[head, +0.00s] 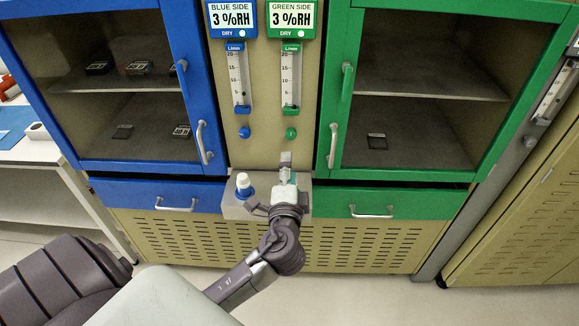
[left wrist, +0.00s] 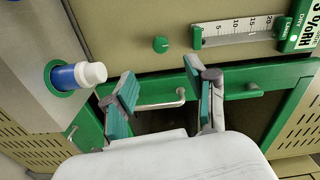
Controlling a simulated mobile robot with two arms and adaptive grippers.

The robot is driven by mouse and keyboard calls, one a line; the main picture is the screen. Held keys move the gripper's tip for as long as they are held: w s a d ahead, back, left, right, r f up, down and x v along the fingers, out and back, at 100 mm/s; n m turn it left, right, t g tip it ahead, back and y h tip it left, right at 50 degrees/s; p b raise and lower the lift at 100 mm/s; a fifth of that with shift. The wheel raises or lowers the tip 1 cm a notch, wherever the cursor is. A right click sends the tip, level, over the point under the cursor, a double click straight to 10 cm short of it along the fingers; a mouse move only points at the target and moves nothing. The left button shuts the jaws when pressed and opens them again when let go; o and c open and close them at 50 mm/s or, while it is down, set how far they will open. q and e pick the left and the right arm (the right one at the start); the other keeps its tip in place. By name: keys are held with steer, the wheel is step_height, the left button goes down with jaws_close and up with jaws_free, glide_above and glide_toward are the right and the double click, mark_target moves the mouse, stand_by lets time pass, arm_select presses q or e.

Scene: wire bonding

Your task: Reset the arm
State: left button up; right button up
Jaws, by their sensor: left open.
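My left gripper (head: 284,180) is in front of the middle panel between the blue and green cabinets, at the small grey ledge (head: 233,207). In the left wrist view the left gripper (left wrist: 158,85) has its two teal-padded fingers spread apart with nothing between them. A silver handle on green shows behind the fingers. A blue bottle with a white cap (head: 244,186) stands on the ledge, left of the gripper and apart from it. The bottle also shows in the left wrist view (left wrist: 76,75), seated in a green ring. My right gripper is in neither view.
The blue cabinet door (head: 180,60) and green cabinet door (head: 347,50) are shut, with small dark items on shelves inside. A blue drawer (head: 135,194) and green drawer (head: 420,204) are shut below. Two flow meters (head: 238,80) hang above the ledge. A white table (head: 40,150) stands left.

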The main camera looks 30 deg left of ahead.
arm_select(q)
steer(key=s+d+f+n+g+h, duration=0.2)
steer(key=s+f+n+g+h, duration=0.35)
steer(key=s+f, duration=0.65)
steer(key=s+d+f+n+g+h, duration=0.35)
steer(key=s+d+g, duration=0.25)
steer(key=s+d, duration=0.45)
steer(key=s+a+f+m+g, duration=0.1)
steer(key=s+f, duration=0.1)
steer(key=f, duration=1.1)
steer(key=s+a+f+g, duration=0.1)
steer(key=f, duration=1.2)
steer(key=s+a+f, duration=0.3)
steer(key=s+f, duration=1.3)
steer(key=shift+s+g+h, duration=0.3)
steer(key=shift+g, duration=0.05)
